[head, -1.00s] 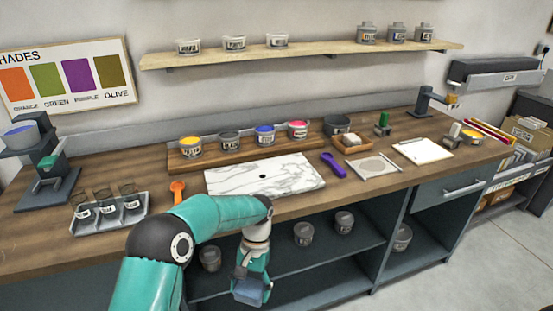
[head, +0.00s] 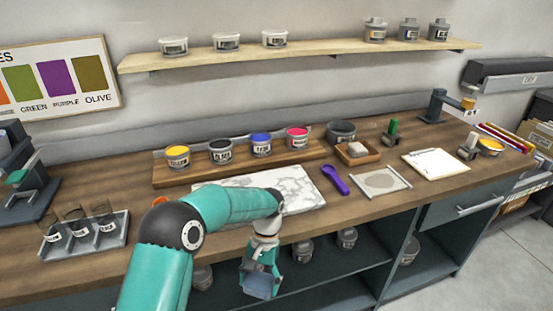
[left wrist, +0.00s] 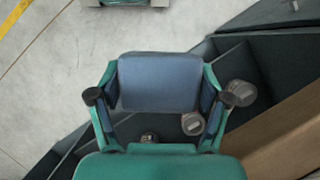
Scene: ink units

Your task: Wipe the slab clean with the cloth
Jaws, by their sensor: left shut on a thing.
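The slab (head: 300,186) is white marble with grey veins and lies flat on the wooden counter. My left forearm covers its front middle part, so I cannot see all of its surface. My left gripper (head: 260,284) hangs in front of the counter, lower than the slab and apart from it. It is shut on a folded blue-grey cloth (left wrist: 160,82), which spans between the fingers in the left wrist view. The cloth also shows below the gripper in the head view (head: 259,288). My right gripper is not in view.
Behind the slab, a wooden board (head: 200,175) holds several pigment jars. A purple scoop (head: 335,180) lies right of the slab, beside a framed screen (head: 381,181). A grey tray (head: 85,237) with glasses stands at left. Open shelves with jars lie under the counter.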

